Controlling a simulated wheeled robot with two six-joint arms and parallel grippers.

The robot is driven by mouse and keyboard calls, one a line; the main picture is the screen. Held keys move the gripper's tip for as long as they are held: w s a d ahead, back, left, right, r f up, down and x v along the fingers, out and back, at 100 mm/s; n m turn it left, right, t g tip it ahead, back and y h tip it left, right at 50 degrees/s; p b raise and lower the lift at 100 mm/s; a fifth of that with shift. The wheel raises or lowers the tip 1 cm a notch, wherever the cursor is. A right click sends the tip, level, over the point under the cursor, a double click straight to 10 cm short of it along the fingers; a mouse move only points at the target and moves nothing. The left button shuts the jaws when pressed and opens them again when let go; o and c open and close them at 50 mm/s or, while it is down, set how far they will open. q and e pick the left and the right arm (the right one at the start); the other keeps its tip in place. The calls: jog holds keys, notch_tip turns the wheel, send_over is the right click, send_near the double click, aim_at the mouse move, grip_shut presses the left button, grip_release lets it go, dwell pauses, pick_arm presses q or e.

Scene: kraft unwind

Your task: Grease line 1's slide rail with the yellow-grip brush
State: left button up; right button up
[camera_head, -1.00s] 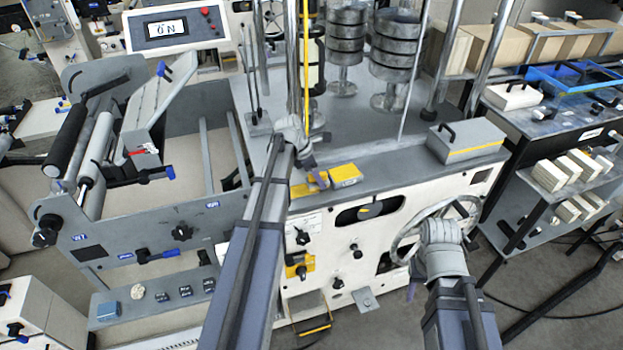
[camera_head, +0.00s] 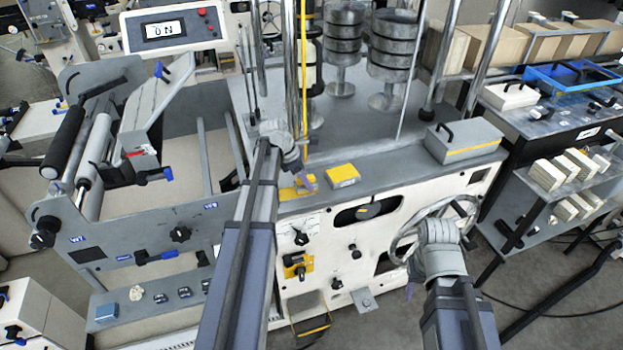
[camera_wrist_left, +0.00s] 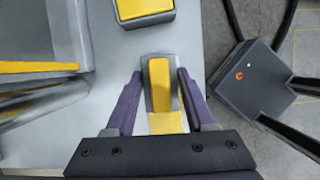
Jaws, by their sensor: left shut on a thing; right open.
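My left gripper (camera_head: 304,183) is over the grey ledge of the machine. In the left wrist view its purple fingers (camera_wrist_left: 160,100) are shut on a narrow grey piece with a yellow top (camera_wrist_left: 159,84), which I take to be the yellow-grip brush. Its bristles are hidden, and I cannot tell whether it touches the ledge. A lighter yellow patch shows just below it. My right gripper (camera_head: 410,291) is open beside the handwheel, mostly hidden by its wrist. I cannot tell which part is line 1's slide rail.
A yellow-topped block (camera_head: 343,175) sits on the ledge right of my left gripper. A grey box with a yellow stripe (camera_head: 464,140) stands further right. A yellow upright (camera_head: 304,80) and metal posts rise behind. The roller frame (camera_head: 150,215) is at left, the handwheel (camera_head: 432,222) at right.

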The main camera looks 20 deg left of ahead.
aim_at(296, 185)
pick_arm(q)
jog(key=shift+s+a+f, duration=0.1)
jog(key=shift+s+a, duration=1.15)
jog(key=shift+s, duration=0.1)
jog(key=shift+a, duration=0.1)
jog(key=shift+s+a, duration=1.25)
jog(key=shift+a, duration=0.05)
jog(key=shift+s+a, duration=1.3)
jog(key=shift+a, duration=0.05)
